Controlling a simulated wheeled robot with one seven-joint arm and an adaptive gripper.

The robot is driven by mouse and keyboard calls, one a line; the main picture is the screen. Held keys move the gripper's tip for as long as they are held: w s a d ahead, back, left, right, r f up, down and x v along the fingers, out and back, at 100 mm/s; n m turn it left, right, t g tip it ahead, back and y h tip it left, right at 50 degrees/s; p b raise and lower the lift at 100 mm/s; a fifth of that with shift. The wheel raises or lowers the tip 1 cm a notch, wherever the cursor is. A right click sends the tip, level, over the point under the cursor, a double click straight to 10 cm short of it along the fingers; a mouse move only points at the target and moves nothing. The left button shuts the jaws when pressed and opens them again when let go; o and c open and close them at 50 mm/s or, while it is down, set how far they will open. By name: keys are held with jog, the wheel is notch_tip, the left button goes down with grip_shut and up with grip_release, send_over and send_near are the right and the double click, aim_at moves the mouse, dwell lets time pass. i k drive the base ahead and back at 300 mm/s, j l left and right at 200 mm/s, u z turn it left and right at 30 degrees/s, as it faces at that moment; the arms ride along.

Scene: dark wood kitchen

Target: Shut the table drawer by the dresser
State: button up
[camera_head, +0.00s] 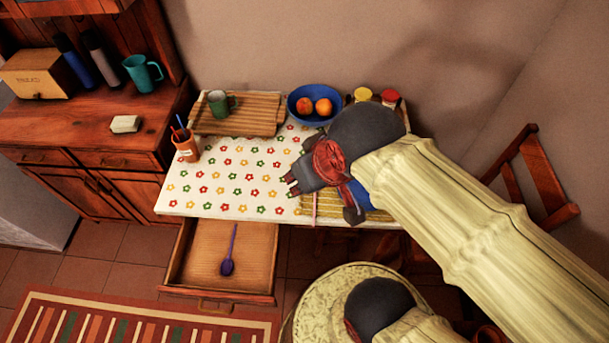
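The table drawer (183,262) stands pulled out from under the table's front, beside the dresser. Its wooden front (240,297) has a handle (214,306) facing the rug. A purple spoon (228,266) lies inside. The table (225,208) has a white cover with coloured flowers. The dresser (125,152) stands to its left. My gripper (291,184) is over the middle of the table, up and to the right of the drawer, apart from it. It points left; whether its fingers are open or shut is unclear.
A wooden tray (262,113) with a green mug (218,104), a blue bowl (294,112) of fruit, and a cup of utensils (186,149) stand on the table. A chair (548,165) is at the right. Floor and a striped rug (130,325) lie before the drawer.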

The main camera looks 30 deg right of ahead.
aim_at(203, 244)
jog(key=k+l+u, duration=0.1)
jog(key=u, duration=1.25)
jog(key=j+u, duration=0.25)
jog(key=i+j+u, duration=0.2)
jog(key=k+j, duration=0.05)
